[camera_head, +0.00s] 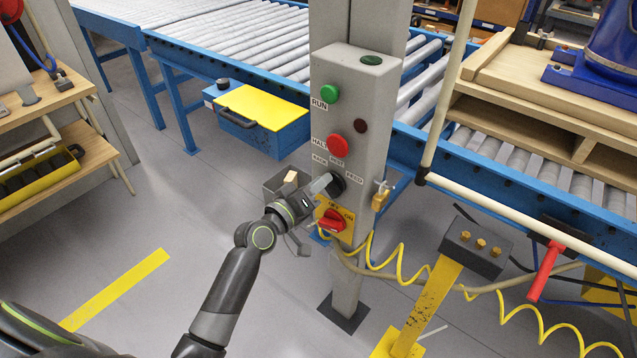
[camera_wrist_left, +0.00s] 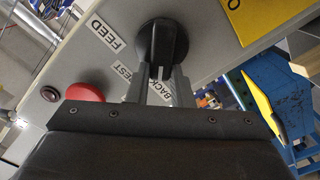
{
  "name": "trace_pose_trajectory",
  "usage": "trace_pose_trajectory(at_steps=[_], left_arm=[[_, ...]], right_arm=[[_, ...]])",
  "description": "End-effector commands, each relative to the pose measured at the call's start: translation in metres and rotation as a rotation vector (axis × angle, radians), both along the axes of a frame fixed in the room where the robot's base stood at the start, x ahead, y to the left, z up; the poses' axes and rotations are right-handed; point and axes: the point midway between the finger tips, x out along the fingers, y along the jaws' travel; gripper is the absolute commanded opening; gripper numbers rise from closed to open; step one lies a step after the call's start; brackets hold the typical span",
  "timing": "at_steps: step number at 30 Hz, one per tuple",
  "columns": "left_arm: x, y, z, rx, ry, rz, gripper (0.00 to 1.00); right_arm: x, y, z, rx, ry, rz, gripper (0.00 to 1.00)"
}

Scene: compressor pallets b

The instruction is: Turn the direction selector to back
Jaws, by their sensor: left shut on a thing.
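The direction selector is a round black knob (camera_head: 336,184) on the grey control post (camera_head: 343,222). Labels for BACK, REST and FEED sit around it. My left gripper (camera_head: 325,184) reaches it from the left and is shut on it. In the left wrist view the selector (camera_wrist_left: 163,38) stands at the top middle, with my left gripper's fingers (camera_wrist_left: 158,78) closed on its grip. The fingers partly cover the BACK and REST labels there, and FEED is clear to the left. I cannot tell which label the selector points to. My right gripper is not in view.
On the same post are a green RUN button (camera_head: 330,93), a red HALT button (camera_head: 338,147), and a red OFF/ON switch (camera_head: 332,221) on a yellow plate just below the selector. A yellow padlock (camera_head: 380,199) and coiled yellow cable (camera_head: 400,277) hang close by. Roller conveyors stand behind.

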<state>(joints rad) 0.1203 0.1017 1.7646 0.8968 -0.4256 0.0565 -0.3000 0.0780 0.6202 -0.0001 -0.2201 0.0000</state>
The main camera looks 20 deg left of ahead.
Motion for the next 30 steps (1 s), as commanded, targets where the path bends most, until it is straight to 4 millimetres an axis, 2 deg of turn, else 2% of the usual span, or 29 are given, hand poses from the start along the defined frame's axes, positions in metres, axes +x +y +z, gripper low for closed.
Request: trace_pose_trajectory(at_steps=[8,9,14,24,30], left_arm=[[0.0,0.0,-0.001,-0.004,0.003,0.0,0.0],[0.0,0.0,-0.001,-0.004,0.003,0.0,0.21],[0.0,0.0,-0.001,-0.003,0.003,0.0,0.42],[-0.003,0.001,-0.001,-0.002,0.001,0.001,0.42],[-0.026,0.01,-0.002,0.0,0.002,0.001,0.42]], right_arm=[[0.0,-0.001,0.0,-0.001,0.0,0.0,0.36],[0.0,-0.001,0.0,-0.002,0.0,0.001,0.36],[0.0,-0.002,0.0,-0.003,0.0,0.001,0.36],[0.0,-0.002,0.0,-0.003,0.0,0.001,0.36],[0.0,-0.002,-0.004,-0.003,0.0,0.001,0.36]])
